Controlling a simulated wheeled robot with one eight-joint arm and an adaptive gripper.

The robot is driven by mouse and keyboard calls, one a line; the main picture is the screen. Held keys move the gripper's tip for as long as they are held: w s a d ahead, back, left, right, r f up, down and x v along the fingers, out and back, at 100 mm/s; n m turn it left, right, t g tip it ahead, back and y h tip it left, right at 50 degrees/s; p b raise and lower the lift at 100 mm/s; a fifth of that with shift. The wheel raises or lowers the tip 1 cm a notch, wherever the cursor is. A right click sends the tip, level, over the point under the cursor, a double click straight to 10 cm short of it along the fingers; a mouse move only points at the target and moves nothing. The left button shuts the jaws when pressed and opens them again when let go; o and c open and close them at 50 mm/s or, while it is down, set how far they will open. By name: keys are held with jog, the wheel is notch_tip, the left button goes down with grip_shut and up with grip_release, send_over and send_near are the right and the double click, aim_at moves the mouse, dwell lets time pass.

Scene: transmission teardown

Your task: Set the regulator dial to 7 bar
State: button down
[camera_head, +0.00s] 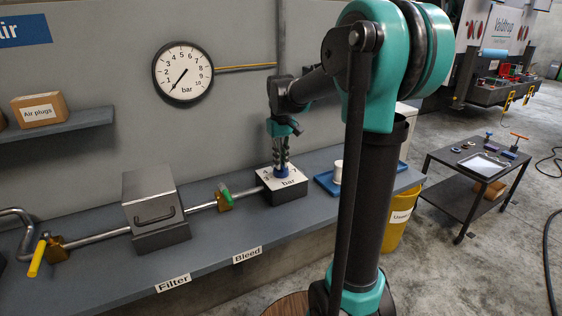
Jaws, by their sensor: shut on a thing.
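The regulator (284,192) is a dark box on the bench with a white numbered face marked "bar". My gripper (280,160) reaches down from above and is shut on the knob. The knob and gripper hide part of the scale, so the dial's setting cannot be read. The round wall gauge (196,73) is marked in bar. Its black needle points to the lower left, close to the 1.
A pipe with a green-handled valve (225,195) runs left from the regulator to a grey filter box (154,208). A yellow-handled valve (42,255) is farther left. A blue tray (328,183) with a white cylinder lies right of the regulator. My arm blocks part of the view.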

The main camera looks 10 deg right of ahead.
jog(key=shift+m, duration=0.4)
jog(key=m, duration=0.3)
jog(key=shift+m, duration=0.4)
jog(key=m, duration=1.3)
jog(key=shift+m, duration=0.3)
jog(key=c, duration=1.6)
grip_release()
